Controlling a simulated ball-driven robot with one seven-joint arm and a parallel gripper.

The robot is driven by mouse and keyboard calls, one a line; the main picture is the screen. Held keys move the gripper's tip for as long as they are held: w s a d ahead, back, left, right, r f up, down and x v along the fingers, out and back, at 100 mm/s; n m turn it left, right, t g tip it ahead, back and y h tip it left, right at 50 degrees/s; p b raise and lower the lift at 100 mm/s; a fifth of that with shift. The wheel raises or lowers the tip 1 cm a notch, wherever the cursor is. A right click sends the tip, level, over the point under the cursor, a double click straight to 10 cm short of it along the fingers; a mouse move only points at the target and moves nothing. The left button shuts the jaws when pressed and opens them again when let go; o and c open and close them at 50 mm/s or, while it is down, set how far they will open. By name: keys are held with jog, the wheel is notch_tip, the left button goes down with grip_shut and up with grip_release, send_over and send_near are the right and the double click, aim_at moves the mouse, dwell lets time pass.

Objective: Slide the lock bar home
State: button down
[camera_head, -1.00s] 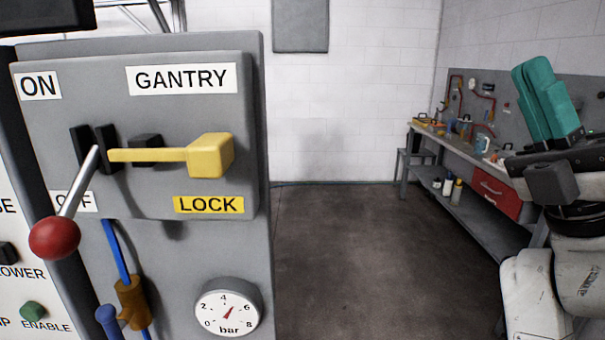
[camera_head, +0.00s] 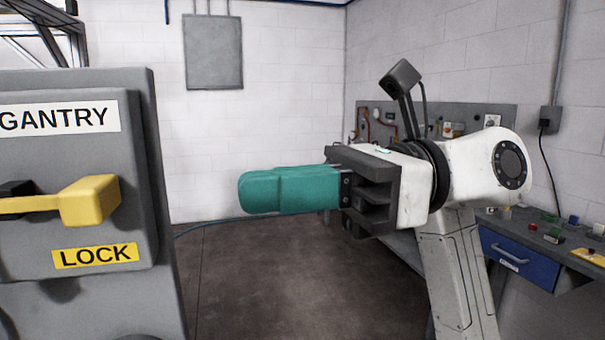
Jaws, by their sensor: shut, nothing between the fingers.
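The yellow lock bar (camera_head: 26,205) lies level across the grey gantry panel (camera_head: 135,170) at the left. Its block-shaped yellow knob (camera_head: 90,201) is at the bar's right end, above the yellow LOCK label (camera_head: 95,255). The bar's left end is cut off by the picture edge. My gripper (camera_head: 242,193) points left at about the knob's height, with a clear gap in the picture between its teal fingertips and the knob. Its fingers are shut together and empty. The lever is out of view.
A workbench with a blue drawer (camera_head: 518,258) stands at the right, behind my arm. A grey wall box (camera_head: 213,52) hangs on the far white wall. The dark floor (camera_head: 270,290) between panel and bench is clear.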

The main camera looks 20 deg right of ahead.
aim_at(104, 204)
jog(key=a+p, duration=0.2)
jog(key=a, duration=0.7)
jog(key=shift+w, duration=0.15)
jog(key=shift+a, duration=0.1)
jog(key=shift+w+a, duration=0.1)
jog(key=shift+a, duration=2.1)
